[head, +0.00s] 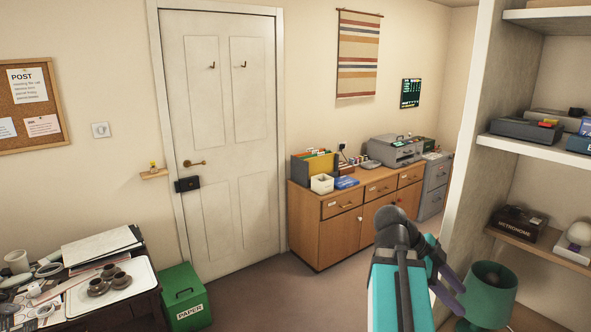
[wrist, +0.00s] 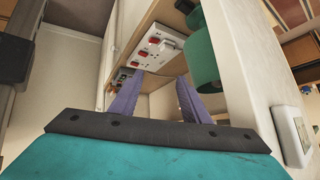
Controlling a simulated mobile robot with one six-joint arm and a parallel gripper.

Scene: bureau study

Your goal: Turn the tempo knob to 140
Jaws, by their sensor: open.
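A dark box labelled METRONOME (head: 513,231) sits on the middle wooden shelf at the right in the head view. Something round shows on its top, but I cannot make out a tempo knob or any number. My gripper (head: 461,297) is in front of the shelf unit, below and left of the metronome, beside the green lamp. Its purple fingers also show in the wrist view (wrist: 160,82), spread apart with nothing between them. I cannot pick out the metronome in the wrist view.
The green lamp (head: 489,292) stands close to my gripper; it also shows in the wrist view (wrist: 202,58), near a socket panel with red switches (wrist: 158,47). A pale domed object (head: 578,234) sits right of the metronome. The shelf unit's side wall (head: 487,115) stands left of the shelves.

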